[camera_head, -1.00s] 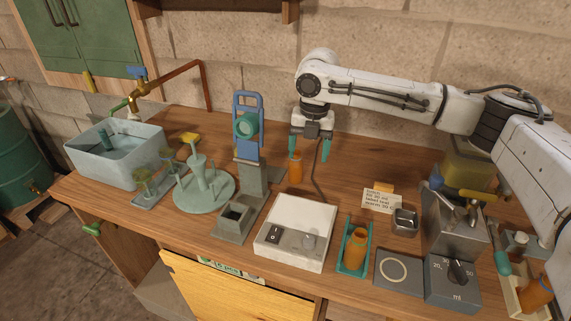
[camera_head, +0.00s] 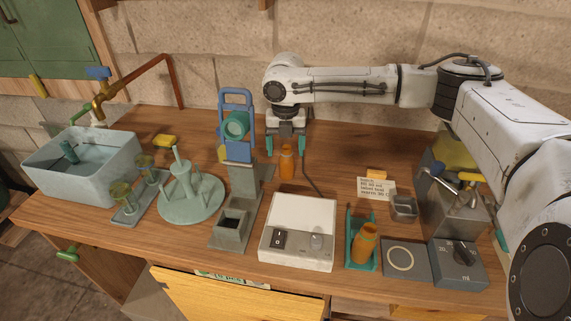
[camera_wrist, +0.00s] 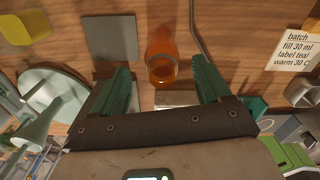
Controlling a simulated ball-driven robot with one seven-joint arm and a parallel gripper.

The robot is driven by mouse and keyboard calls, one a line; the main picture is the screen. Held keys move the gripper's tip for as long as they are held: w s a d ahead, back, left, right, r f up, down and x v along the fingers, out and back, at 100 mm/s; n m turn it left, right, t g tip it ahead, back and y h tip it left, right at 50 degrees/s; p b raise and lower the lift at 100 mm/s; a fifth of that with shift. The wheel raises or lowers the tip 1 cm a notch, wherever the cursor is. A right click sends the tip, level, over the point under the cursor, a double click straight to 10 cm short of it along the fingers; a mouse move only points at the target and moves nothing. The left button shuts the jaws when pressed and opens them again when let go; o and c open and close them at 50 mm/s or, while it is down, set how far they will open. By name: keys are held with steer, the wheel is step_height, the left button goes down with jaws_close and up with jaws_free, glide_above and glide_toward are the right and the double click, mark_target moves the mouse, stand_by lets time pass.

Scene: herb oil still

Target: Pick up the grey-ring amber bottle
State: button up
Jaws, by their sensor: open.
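An amber bottle (camera_head: 287,164) stands upright on the bench, behind the white switch box. The wrist view shows it from above (camera_wrist: 161,45), with its open mouth towards me. My gripper (camera_head: 286,148) is open and empty, pointing down. In the wrist view the teal fingers of my gripper (camera_wrist: 160,76) are on either side of the bottle's mouth, with a gap to each. A second amber bottle (camera_head: 365,240) leans in a teal holder (camera_head: 349,250) at the front.
A grey stand with a blue frame (camera_head: 237,110) is close left of my gripper. The white switch box (camera_head: 302,220) is in front. A cable runs right of the standing bottle. A note card (camera_head: 376,188) and small metal cup (camera_head: 404,206) are further right.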

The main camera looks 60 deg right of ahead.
mark_target(287, 159)
steer(key=shift+d+f+p, duration=0.2)
steer(key=shift+f+p, duration=0.05)
steer(key=shift+f, duration=1.2)
steer(key=shift+d+f+p, duration=0.15)
steer(key=shift+f+p, duration=0.05)
steer(key=shift+f, duration=1.2)
steer(key=c, duration=1.1)
steer(key=shift+c, duration=0.4)
steer(key=shift+r, duration=0.25)
